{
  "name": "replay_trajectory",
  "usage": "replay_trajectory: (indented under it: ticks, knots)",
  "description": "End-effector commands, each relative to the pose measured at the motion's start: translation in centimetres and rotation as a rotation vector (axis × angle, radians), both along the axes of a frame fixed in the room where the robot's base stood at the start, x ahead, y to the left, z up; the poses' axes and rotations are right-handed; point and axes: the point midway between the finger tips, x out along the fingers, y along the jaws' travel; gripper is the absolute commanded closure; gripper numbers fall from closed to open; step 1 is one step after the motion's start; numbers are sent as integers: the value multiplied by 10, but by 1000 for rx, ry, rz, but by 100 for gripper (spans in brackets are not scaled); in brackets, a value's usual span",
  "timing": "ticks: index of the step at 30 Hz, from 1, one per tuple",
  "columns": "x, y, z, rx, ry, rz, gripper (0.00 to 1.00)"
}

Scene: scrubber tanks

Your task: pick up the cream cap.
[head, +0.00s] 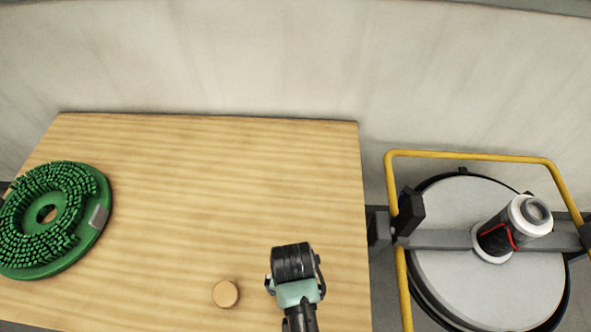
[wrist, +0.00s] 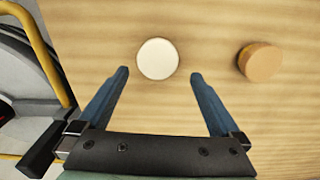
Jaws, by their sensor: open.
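The cream cap (wrist: 157,58) is a pale round disc lying on the wooden table top in the wrist view. It sits just beyond the fingertips of my gripper (wrist: 159,74), roughly centred between them. My gripper is open and empty, with one blue-grey finger on each side. In the head view my gripper (head: 293,262) is over the table's front right part, seen from above, and the cream cap is hidden there, apparently by my arm.
A tan-orange cap (wrist: 260,62) lies to the right in the wrist view; it also shows in the head view (head: 225,293). A green round brush (head: 70,255) lies at the table's left. A yellow rail (head: 470,154) and round tank lid (head: 490,285) stand right of the table (head: 200,180).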

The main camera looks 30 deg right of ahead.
Motion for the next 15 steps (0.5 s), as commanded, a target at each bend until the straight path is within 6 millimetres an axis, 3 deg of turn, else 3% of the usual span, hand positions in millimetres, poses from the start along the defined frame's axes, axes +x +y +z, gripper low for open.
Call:
replay_trajectory:
  ticks: [5,15]
  knots:
    - [-2,0,-11,1,2,0,0]
    - [-8,-1,-55,0,0,0,0]
